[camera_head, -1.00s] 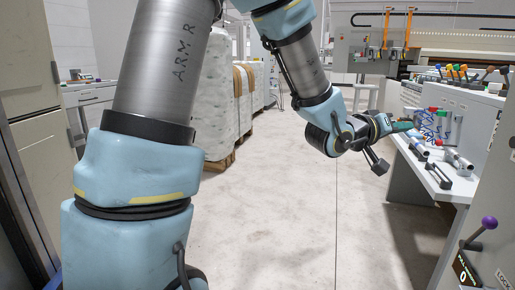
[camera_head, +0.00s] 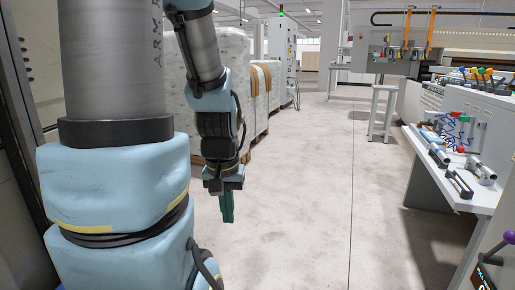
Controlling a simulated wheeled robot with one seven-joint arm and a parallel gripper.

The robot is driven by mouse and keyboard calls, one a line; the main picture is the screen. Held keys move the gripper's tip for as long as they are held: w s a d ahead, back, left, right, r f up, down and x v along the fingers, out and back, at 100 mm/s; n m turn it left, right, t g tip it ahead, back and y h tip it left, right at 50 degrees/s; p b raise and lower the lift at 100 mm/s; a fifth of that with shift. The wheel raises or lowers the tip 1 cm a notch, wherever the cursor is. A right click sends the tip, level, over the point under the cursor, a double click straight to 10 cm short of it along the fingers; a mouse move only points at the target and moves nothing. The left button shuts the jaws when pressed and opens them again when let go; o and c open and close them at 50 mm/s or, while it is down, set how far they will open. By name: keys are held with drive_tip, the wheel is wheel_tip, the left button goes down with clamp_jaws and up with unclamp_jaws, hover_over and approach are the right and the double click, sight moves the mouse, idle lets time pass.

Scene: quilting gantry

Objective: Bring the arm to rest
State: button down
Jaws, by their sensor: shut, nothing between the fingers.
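My arm stands at the left of the head view, with its thick blue and grey links close to the camera. Its forearm hangs down in the left middle. My gripper (camera_head: 227,208) points straight down over bare floor, with its teal fingers together and nothing held between them. It is well apart from the workbench on the right.
A white workbench (camera_head: 455,190) at right carries metal tubes (camera_head: 482,172) and a black-and-grey handle part (camera_head: 460,184). Wrapped pallets (camera_head: 232,70) stand behind my forearm. A white stool (camera_head: 383,108) stands farther back. The middle floor (camera_head: 300,190) is clear.

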wheel_tip(320, 180, up, 24)
drive_tip(key=p, duration=2.2)
drive_tip(key=shift+r+p, duration=0.2)
drive_tip(key=shift+p, duration=0.15)
